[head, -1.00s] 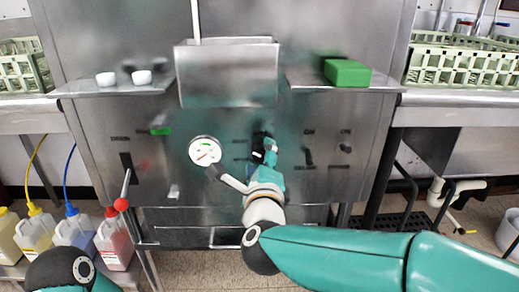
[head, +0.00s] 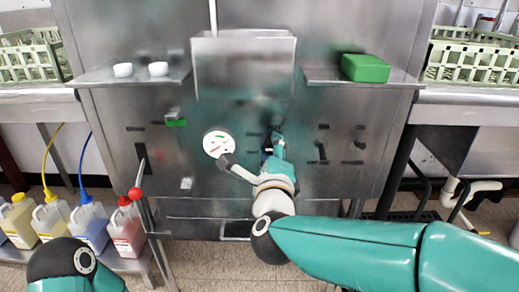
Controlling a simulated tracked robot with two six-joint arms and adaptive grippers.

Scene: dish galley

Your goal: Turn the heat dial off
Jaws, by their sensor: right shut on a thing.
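The heat dial is a dark knob (head: 268,146) on the steel front panel, right of a round white gauge (head: 218,144). My right gripper (head: 272,152) is at the panel, shut on the dial. The gripper hides most of the dial, so its pointer cannot be read. Only part of my left arm shows at the bottom left; its gripper is out of view.
A lever with a red ball (head: 135,194) sticks out at the left. A green block (head: 365,68) lies on the right shelf and two white cups (head: 158,69) on the left shelf. Several jugs (head: 88,228) stand at the lower left. A switch (head: 321,151) and a small knob (head: 359,144) are right of my gripper.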

